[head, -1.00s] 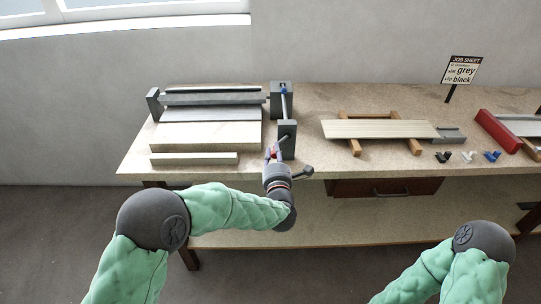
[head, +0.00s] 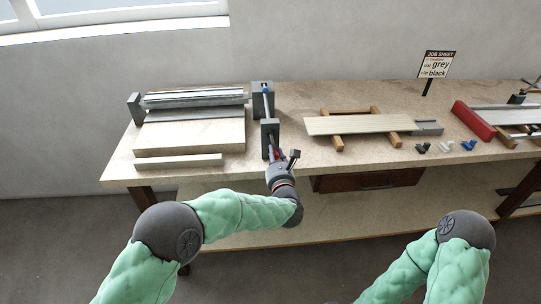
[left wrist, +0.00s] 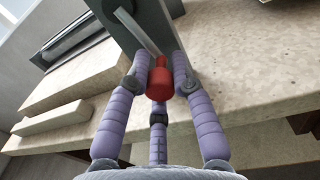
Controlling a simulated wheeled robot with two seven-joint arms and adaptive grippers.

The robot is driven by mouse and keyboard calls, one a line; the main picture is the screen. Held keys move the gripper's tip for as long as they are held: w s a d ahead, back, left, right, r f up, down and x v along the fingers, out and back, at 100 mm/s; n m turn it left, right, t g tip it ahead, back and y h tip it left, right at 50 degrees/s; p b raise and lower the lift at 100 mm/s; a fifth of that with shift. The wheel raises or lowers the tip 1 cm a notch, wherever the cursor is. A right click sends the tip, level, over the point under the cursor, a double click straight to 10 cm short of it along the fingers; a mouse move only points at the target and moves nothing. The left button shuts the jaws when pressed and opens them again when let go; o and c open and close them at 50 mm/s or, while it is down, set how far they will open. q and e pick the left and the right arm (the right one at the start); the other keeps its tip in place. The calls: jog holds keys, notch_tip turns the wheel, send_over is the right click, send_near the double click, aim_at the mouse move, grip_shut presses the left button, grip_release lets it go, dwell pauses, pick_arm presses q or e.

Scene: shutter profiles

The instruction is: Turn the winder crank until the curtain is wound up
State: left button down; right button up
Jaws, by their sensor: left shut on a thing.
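The winder's front bracket (head: 270,138) is a grey upright plate at the bench's front edge. A rear bracket (head: 262,97) stands behind it. The crank's red handle (left wrist: 160,80) sits between the fingers of my left gripper (left wrist: 160,75). My right gripper is out of view.
A pale board (head: 190,135) and a pale bar (head: 178,162) lie left of the winder. To the right are a slat on wooden supports (head: 355,124), several small clips (head: 445,147), a red-ended fixture (head: 480,128) and a job sheet sign (head: 437,65).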

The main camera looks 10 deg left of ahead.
pick_arm(q)
jog(key=shift+w+d+n, duration=0.15)
jog(key=shift+d+n, duration=0.35)
jog(key=shift+n, duration=0.4)
jog(key=c, duration=1.1)
grip_release()
jog(key=shift+o, duration=0.2)
jog(key=shift+r, duration=0.1)
jog(key=v, duration=1.2)
jog(key=shift+r, duration=0.1)
